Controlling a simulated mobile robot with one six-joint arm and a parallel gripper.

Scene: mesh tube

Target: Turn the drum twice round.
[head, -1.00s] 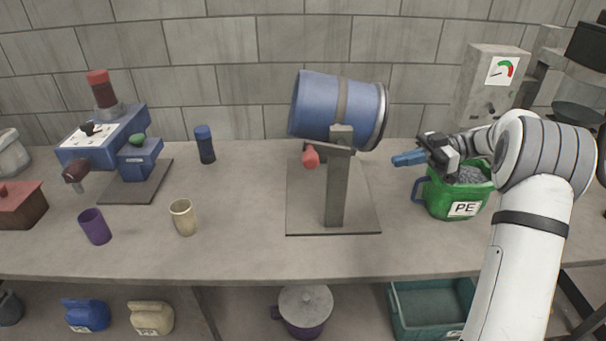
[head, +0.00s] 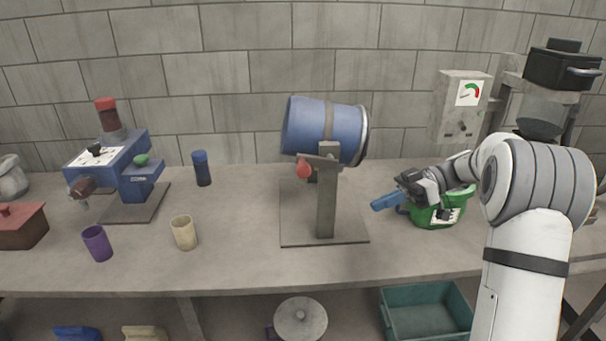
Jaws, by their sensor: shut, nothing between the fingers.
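The blue drum (head: 304,128) hangs tilted on a grey stand (head: 326,205) in the middle of the bench, its pale rim at the right. A crank arm at the stand's top carries a red knob (head: 304,169), low and left of the post. My gripper (head: 382,204) has blue fingers and is shut and empty. It is to the right of the stand, apart from the drum and the knob, in front of the green bucket (head: 440,216), which my arm partly hides.
A blue machine (head: 125,180), a dark blue canister (head: 202,168), a purple cup (head: 97,243) and a beige cup (head: 184,233) stand at the left. A grey box with a dial (head: 460,107) is at the back right. The bench is clear before the stand.

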